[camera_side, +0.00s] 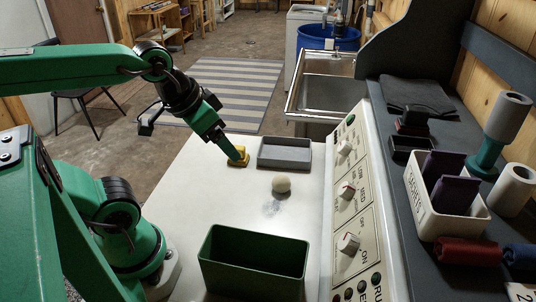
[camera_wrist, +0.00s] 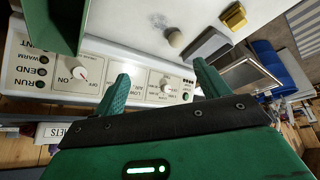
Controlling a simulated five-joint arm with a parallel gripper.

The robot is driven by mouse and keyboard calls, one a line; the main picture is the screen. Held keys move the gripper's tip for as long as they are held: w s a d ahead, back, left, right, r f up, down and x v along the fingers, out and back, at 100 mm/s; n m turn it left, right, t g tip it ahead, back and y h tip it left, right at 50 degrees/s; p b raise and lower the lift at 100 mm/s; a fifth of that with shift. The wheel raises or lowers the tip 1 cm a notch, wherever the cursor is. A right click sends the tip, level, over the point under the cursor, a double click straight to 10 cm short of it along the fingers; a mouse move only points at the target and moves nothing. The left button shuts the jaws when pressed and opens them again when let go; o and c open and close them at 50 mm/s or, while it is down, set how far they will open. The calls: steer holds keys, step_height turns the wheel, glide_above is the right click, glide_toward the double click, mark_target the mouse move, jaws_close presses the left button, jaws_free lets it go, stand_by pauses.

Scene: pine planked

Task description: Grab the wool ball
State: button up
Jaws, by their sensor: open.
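A yellow block (camera_side: 241,155) stands by my gripper's tip in the side view; its gap to the fingers is unclear. A shallow grey tray (camera_side: 285,165) lies behind the ball. A deep green bin (camera_side: 254,274) stands at the front. A sloped control panel (camera_side: 349,200) borders the right.

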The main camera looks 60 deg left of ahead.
steer(key=shift+w, duration=0.1)
steer(key=n+g, duration=0.5)
steer(key=n, duration=2)
glide_above(282, 176)
steer(key=f, duration=1.5)
steer(key=shift+s+a, duration=0.1)
steer(key=shift+s, duration=0.3)
steer(key=shift+w+a+f+n+g, duration=0.1)
steer(key=shift+w+f+n+g, duration=0.2)
steer(key=shift+f+n, duration=0.35)
steer(key=shift+f, duration=1.2)
steer(key=shift+f, duration=0.1)
steer(key=shift+w+f, duration=0.1)
steer(key=shift+f, duration=2.4)
